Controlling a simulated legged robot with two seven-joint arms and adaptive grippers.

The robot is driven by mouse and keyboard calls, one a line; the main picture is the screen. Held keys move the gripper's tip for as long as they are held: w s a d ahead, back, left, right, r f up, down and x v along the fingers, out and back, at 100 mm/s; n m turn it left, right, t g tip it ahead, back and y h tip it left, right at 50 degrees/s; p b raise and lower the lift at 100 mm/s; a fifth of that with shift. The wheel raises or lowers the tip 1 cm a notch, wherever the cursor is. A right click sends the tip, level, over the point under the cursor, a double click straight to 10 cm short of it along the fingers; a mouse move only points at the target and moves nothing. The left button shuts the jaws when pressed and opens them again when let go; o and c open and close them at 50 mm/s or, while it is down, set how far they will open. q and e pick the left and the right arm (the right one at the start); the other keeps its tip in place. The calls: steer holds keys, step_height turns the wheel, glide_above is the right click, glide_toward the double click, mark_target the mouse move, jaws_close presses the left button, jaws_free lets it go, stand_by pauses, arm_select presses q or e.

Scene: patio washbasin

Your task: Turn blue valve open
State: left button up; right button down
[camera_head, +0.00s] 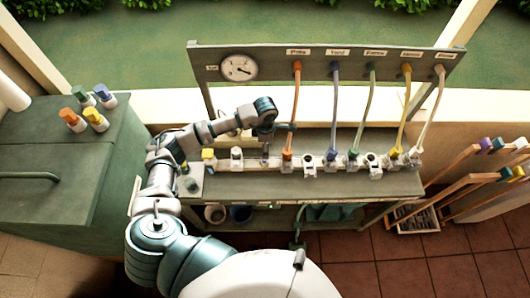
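The blue valve (331,155) shows as a small blue piece on the pale pipe rail of the bench, at the lower end of the blue-violet hose. Orange (287,154), green (353,154) and yellow (395,152) pieces sit along the same rail. My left arm comes in from the left and bends over the bench. My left gripper (266,146) hangs over the rail, left of the orange piece and apart from the blue valve. Its fingers are too small and dark to tell their opening. My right gripper is not in view.
A back panel with a round gauge (239,68) and several labelled hoses rises behind the rail. A green cabinet (60,165) carries several coloured-top bottles at left. Wooden racks with coloured ends (455,190) stand at right. Tiled floor is clear at lower right.

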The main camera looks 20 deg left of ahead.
arm_select(q)
step_height(320, 180, down, 6)
steer(key=shift+a+r+p, duration=0.1)
steer(key=shift+a+p, duration=0.05)
steer(key=shift+p, duration=0.15)
steer(key=shift+a+f, duration=0.25)
steer(key=shift+f, duration=0.3)
steer(key=shift+d, duration=0.25)
steer(key=c, duration=1.2)
